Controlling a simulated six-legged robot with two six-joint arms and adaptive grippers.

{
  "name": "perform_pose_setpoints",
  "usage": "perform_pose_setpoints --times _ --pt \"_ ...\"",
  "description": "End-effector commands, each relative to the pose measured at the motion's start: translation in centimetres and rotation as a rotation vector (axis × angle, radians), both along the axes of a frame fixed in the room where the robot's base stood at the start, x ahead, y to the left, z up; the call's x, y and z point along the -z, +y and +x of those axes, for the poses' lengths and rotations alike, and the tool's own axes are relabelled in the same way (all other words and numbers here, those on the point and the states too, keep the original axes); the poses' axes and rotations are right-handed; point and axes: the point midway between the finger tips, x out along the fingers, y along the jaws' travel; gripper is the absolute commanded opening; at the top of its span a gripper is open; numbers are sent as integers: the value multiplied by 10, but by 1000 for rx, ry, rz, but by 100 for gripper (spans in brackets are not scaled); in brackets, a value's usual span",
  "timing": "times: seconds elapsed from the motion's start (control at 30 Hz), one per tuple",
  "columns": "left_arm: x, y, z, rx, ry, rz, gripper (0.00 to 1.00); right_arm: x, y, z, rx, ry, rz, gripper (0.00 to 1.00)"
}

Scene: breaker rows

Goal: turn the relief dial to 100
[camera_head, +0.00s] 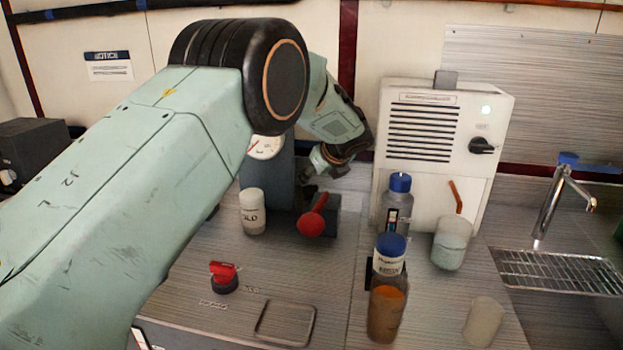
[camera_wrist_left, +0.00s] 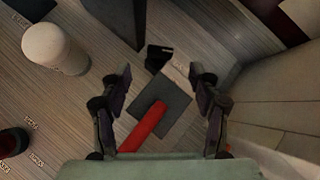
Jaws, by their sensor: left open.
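A red-topped knob on a round black base (camera_head: 223,277) sits on the bench with small labels beside it, too small to read; it looks like the relief dial. It also shows at the left edge of the left wrist view (camera_wrist_left: 14,141). A red lever (camera_head: 312,222) slopes up from a dark block (camera_head: 331,213) farther back. My left gripper (camera_head: 322,165) is above and behind that lever. In the left wrist view, its open fingers (camera_wrist_left: 160,110) stand either side of the red lever (camera_wrist_left: 143,127), apart from it and holding nothing. My right gripper is out of view.
A white gauge (camera_head: 265,148) is partly hidden behind my arm. A white jar (camera_head: 253,211) stands left of the lever. Bottles (camera_head: 397,205), a tumbler (camera_head: 452,243) and a white cabinet (camera_head: 438,110) stand to the right. A shallow tray (camera_head: 285,322) lies in front.

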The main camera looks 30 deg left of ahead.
Motion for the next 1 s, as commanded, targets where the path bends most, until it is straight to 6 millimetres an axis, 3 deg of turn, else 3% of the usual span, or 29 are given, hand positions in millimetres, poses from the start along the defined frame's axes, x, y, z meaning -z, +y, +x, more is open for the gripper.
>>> perform_pose_setpoints --times 0.27,0.63,1.0 --pt "6 -1 3 124 106 103 62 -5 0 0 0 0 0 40" --pt "42 25 26 121 105 101 62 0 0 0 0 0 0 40" --pt "58 38 38 122 103 102 62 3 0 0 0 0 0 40"
